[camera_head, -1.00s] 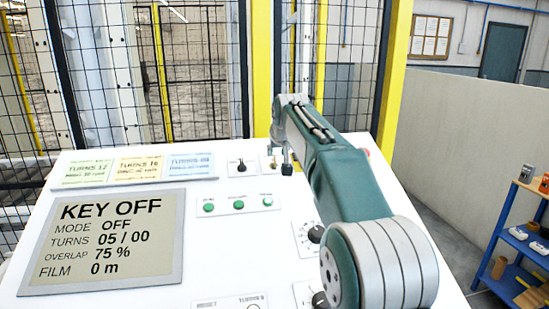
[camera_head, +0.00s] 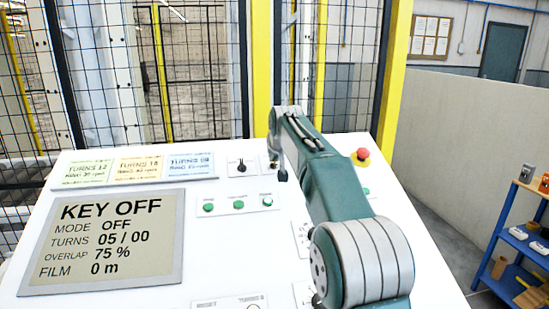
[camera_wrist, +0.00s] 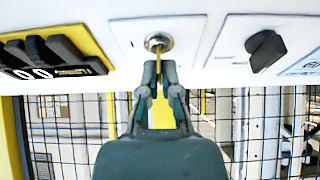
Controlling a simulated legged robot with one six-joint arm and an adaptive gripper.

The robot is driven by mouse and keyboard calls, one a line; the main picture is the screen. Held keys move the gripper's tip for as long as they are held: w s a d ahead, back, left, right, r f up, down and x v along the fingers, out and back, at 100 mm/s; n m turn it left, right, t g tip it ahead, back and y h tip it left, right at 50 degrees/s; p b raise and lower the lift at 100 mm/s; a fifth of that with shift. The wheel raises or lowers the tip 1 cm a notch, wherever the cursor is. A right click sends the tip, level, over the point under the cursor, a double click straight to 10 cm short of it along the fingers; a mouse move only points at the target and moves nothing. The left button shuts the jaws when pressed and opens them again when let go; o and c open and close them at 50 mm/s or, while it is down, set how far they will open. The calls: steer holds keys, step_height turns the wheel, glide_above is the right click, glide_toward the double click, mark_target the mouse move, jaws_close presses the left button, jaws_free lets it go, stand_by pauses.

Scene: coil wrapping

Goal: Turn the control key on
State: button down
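The brass control key (camera_wrist: 158,43) sits in a round metal lock on a white plate of the console, in the wrist view. In the head view, the key plate (camera_head: 266,162) is partly hidden by my arm. My gripper (camera_wrist: 160,68) points at the key, with its fingertips close together just at it, one on each side. Whether they touch or squeeze the key is unclear. In the head view, my gripper (camera_head: 281,175) is small and dark beside the plate. The console screen (camera_head: 105,240) reads KEY OFF, MODE OFF, TURNS 05 / 00.
A black selector knob (camera_wrist: 266,50) sits beside the key plate, and a black numbered block (camera_wrist: 55,57) is on its other side. Green buttons (camera_head: 238,204) and a red emergency stop (camera_head: 362,155) are on the console (camera_head: 225,260). A wire fence stands behind.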

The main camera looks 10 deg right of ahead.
steer(key=shift+m, duration=0.3)
steer(key=m+h, duration=0.1)
steer(key=m, duration=0.2)
steer(key=m+h, duration=0.1)
steer(key=m, duration=0.2)
steer(key=shift+f+m+g+h, duration=0.1)
steer(key=shift+m+g+h, duration=0.2)
steer(key=shift+m+g, duration=0.1)
steer(key=m+g, duration=0.1)
steer(key=m, duration=0.2)
steer(key=m+g+h, duration=0.1)
steer(key=m, duration=0.2)
steer(key=shift+s+d+m, duration=0.1)
steer(key=shift+m, duration=0.3)
steer(key=c, duration=0.9)
jaws_free()
steer(key=shift+f, duration=0.1)
steer(key=shift+o, duration=0.2)
steer(key=v, duration=0.7)
steer(key=shift+a, duration=0.3)
